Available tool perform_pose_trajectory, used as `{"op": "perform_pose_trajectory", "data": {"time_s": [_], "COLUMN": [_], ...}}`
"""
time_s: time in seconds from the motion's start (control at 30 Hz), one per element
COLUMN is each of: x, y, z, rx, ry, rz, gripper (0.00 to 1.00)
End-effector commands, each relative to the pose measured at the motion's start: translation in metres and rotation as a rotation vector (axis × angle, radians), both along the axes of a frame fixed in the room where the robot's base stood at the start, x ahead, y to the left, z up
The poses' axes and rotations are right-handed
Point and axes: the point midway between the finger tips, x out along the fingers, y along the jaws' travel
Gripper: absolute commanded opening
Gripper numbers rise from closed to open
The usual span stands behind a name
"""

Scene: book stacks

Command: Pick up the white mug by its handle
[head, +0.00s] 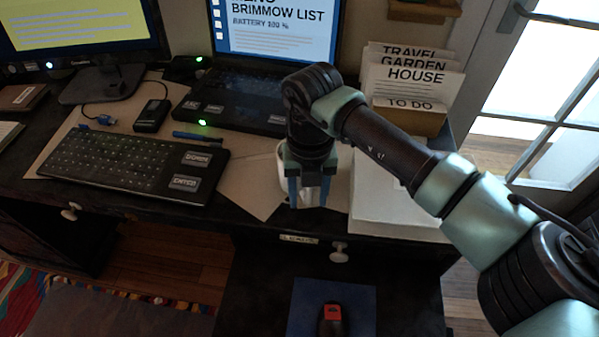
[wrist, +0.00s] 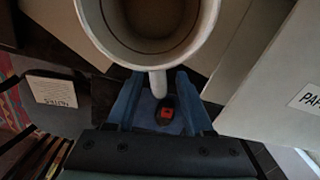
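The white mug (wrist: 150,52) stands upright on the desk near its front edge, seen from above in the wrist view. It looks empty, with a brownish inside. Its handle (wrist: 158,84) points toward my gripper (wrist: 158,98). The two blue fingers are open, one on each side of the handle, with a visible gap to each. In the head view my gripper (head: 309,192) points down in front of the mug (head: 282,178) and hides most of it.
A white box (head: 385,215) lies close right of the mug, with a file holder (head: 408,115) behind it. A laptop (head: 240,100) stands behind, a keyboard (head: 130,162) to the left.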

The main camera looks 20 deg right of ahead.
Motion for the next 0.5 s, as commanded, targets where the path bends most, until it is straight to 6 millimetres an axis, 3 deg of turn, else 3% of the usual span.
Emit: {"op": "perform_pose_trajectory", "data": {"time_s": [0.03, 0.27, 0.5], "x": [0.0, 0.0, 0.0], "y": [0.0, 0.0, -0.0001], "z": [0.0002, 0.0005, 0.0006], "rx": [0.0, 0.0, 0.0], "ry": [0.0, 0.0, 0.0], "rz": [0.0, 0.0, -0.001], "gripper": [0.41, 0.0, 0.0]}}
